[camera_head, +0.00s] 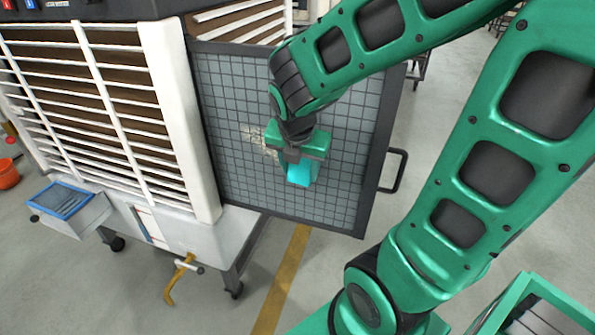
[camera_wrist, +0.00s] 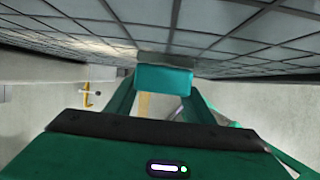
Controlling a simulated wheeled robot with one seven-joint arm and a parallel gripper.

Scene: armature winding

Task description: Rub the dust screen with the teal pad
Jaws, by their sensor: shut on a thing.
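The dust screen (camera_head: 345,195) is a grey gridded panel in a dark frame, standing upright beside the white slatted machine. A pale dusty patch (camera_head: 258,139) shows on it, just left of my gripper. My gripper (camera_head: 299,168) is in front of the screen, shut on the teal pad (camera_head: 302,174). In the wrist view the teal pad (camera_wrist: 164,79) sits between the fingers of my gripper (camera_wrist: 163,88), close to the screen (camera_wrist: 235,35) along the top. I cannot tell for sure whether the pad touches the screen.
The white slatted machine (camera_head: 180,120) stands left of the screen on wheels. A dark handle (camera_head: 398,170) sticks out from the screen's right edge. A yellow hooked part (camera_head: 177,280), a blue-topped tray (camera_head: 62,201) and an orange bucket (camera_head: 8,173) are at lower left. Floor below the screen is open.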

